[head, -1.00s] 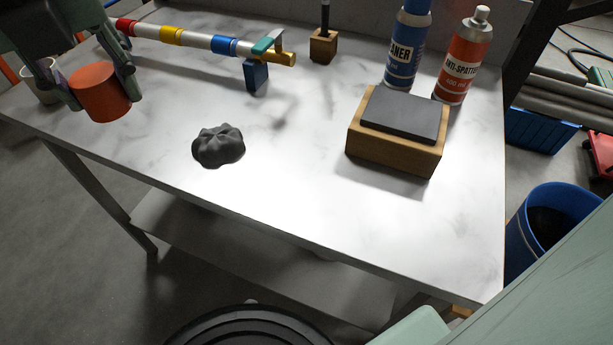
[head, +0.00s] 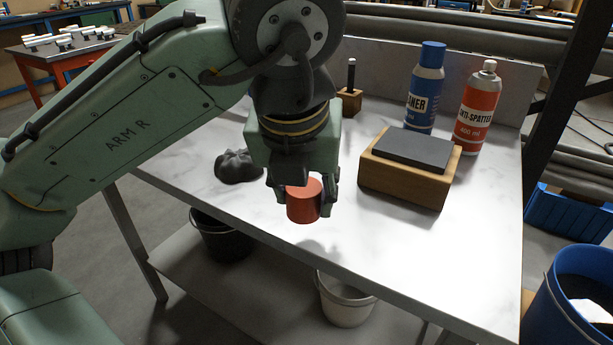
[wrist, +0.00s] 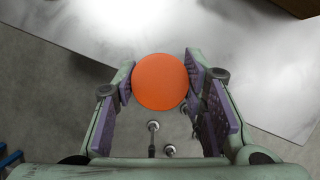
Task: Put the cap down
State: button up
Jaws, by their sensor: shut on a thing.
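The cap is an orange-red cylinder (head: 304,203), held between the fingers of my gripper (head: 302,200). My gripper is shut on it, with a finger on each side. In the head view the cap is near the front edge of the white marbled table (head: 430,232), seemingly above it, with a soft shadow below. In the wrist view the cap shows as a round orange disc (wrist: 159,82) between the purple finger pads. My arm hides the pipe and the table's back left part.
A dark grey crumpled lump (head: 238,167) lies left of my gripper. A wooden block with a dark slab (head: 405,185) stands to the right, with a blue can (head: 424,95) and a red can (head: 476,110) behind. The table's front right is clear.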

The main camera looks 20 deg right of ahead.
jog(key=w+d, duration=0.1)
jog(key=w, duration=0.3)
jog(key=w+d+p, duration=0.1)
jog(key=w+d, duration=0.1)
jog(key=w, duration=0.1)
jog(key=w+d+f, duration=0.1)
jog(key=w, duration=0.3)
jog(key=shift+w+d, duration=0.35)
jog(key=shift+d, duration=0.05)
jog(key=shift+f, duration=1.8)
jog(key=shift+f, duration=0.1)
jog(key=o, duration=0.8)
jog(key=shift+c, duration=0.2)
jog(key=v, duration=1.2)
jog(key=shift+p, duration=0.3)
